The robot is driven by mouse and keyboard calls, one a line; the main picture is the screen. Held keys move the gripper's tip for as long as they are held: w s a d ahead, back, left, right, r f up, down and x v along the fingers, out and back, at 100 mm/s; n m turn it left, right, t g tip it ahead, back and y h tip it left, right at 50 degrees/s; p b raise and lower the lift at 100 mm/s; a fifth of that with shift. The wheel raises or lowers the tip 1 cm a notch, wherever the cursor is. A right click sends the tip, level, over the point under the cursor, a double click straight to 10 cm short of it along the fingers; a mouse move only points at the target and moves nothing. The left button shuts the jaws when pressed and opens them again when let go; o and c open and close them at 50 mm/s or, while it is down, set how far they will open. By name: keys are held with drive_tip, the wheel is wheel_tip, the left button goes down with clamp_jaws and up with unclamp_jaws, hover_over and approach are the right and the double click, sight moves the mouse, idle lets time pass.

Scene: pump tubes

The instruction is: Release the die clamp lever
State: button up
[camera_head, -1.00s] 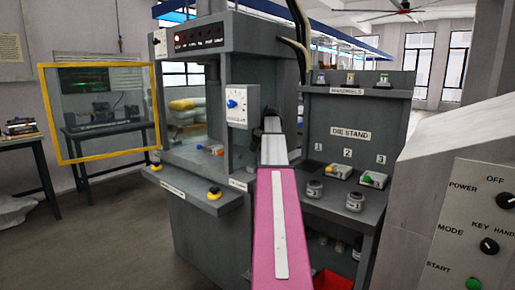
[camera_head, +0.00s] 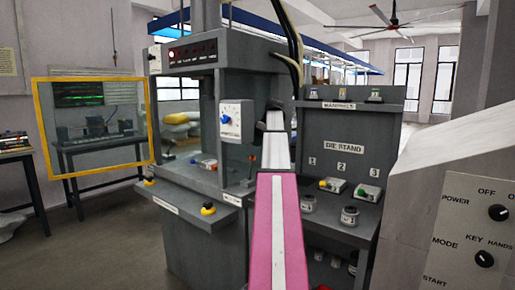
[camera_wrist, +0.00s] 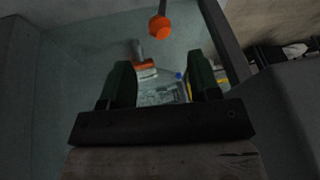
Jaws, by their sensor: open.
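In the wrist view, an orange ball knob (camera_wrist: 160,27) hangs on a short stalk at the top centre, beyond my fingertips. A grey rod with an orange-red part (camera_wrist: 144,65) lies lower, seen just beside my left finger. I cannot tell for sure which is the die clamp lever. My gripper (camera_wrist: 161,75) is open, its two dark green fingers apart with nothing held between them. In the head view, the press (camera_head: 190,95) stands at centre with a small block with orange and blue parts (camera_head: 205,161) on its bed. My fingers cannot be made out there.
A grey upright bar (camera_wrist: 222,40) runs close right of my fingers. A control panel (camera_head: 470,235) fills the right foreground.

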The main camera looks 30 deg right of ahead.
sight(254, 158)
drive_tip(key=shift+d, duration=0.15)
drive_tip(key=c, duration=0.6)
drive_tip(key=s+d+m, duration=0.1)
drive_tip(key=s+d+m+t+y, duration=0.1)
drive_tip(key=d+m, duration=0.1)
drive_tip(key=d+m+t+y, duration=0.1)
drive_tip(key=d, duration=0.1)
drive_tip(key=shift+s+d+m, duration=0.15)
drive_tip(key=shift+s+m, duration=0.15)
drive_tip(key=shift+s, duration=0.1)
clamp_jaws()
drive_tip(key=x, duration=0.9)
drive_tip(key=shift+w+a+f, duration=0.15)
drive_tip(key=shift+w+a, duration=0.1)
drive_tip(key=a, duration=0.1)
drive_tip(key=s+a+h, duration=0.1)
drive_tip(key=a+r+t+h, duration=0.1)
drive_tip(key=shift+s+r+n, duration=0.1)
drive_tip(key=shift+s+n, duration=0.15)
drive_tip(key=shift+n, duration=0.15)
drive_tip(key=shift+s+a+r, duration=0.1)
drive_tip(key=shift+a+r, duration=0.05)
drive_tip(key=shift+a, duration=0.4)
